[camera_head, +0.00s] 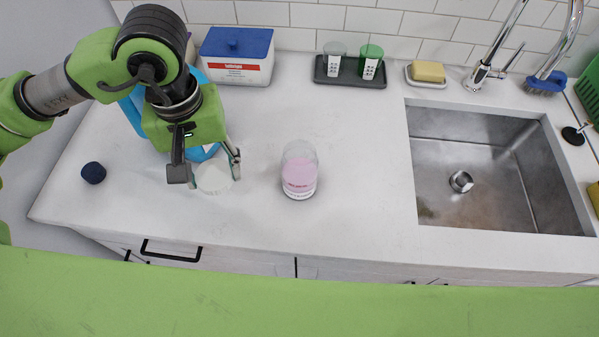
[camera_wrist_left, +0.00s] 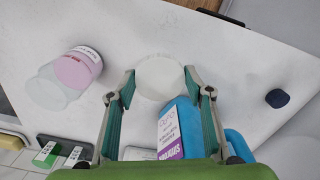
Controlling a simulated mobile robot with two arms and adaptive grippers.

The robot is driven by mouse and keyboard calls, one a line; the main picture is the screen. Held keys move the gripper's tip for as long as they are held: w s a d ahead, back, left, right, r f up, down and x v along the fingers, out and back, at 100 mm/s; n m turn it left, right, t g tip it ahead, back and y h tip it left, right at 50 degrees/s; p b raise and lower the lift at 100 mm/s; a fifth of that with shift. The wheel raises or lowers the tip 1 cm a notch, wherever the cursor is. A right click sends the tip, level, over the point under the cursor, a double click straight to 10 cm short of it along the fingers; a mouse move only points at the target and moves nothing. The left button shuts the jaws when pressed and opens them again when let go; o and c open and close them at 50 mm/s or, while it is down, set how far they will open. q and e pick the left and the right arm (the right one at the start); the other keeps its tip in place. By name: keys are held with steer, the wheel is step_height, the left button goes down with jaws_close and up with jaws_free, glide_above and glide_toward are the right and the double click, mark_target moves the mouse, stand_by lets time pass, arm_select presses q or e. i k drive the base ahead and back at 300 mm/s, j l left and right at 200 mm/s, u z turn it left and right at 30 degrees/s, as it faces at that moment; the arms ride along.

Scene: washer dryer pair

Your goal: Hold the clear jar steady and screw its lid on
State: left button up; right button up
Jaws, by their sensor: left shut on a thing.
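The clear jar (camera_head: 299,172) stands upright on the white counter near its middle, with pink contents and a label. It also shows at the left of the left wrist view (camera_wrist_left: 66,78). The round white lid (camera_head: 213,179) is to the left of the jar, apart from it. My left gripper (camera_head: 212,172) is shut on the lid, its fingers on either side of it; in the left wrist view the lid (camera_wrist_left: 160,78) is between the fingertips. The gap between lid and counter is hard to judge. My right gripper is not in view.
A blue bottle (camera_wrist_left: 180,125) stands close behind my left gripper. A dark blue ball (camera_head: 93,173) lies at left. A white tub with blue lid (camera_head: 236,58), a dark tray with cups (camera_head: 350,82) and a sponge (camera_head: 428,71) line the back. The sink (camera_head: 445,150) is at right.

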mark_target(300, 182)
steer(key=k, duration=0.55)
steer(key=k+l, duration=0.15)
steer(key=k, duration=0.4)
steer(key=j+z, duration=0.05)
